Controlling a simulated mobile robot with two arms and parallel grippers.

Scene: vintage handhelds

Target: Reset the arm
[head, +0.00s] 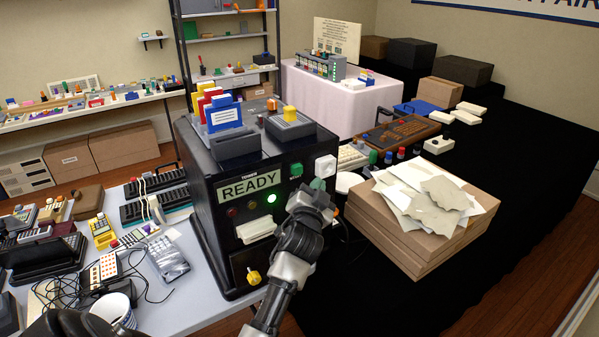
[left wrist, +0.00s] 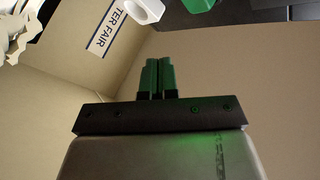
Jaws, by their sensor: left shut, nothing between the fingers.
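My left arm reaches up from the bottom of the head view to the front of a black machine (head: 212,200). In the left wrist view the two fingers (left wrist: 157,66) are together, empty and lit green. The panel has a label reading READY (head: 251,185) and a lit green lamp (head: 271,198). My right gripper is not in view.
A grey table (head: 185,300) at left holds keyboards, handhelds, cables and a mug (head: 113,310). Stacked cardboard boxes (head: 415,240) with torn paper stand close to the right of my gripper.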

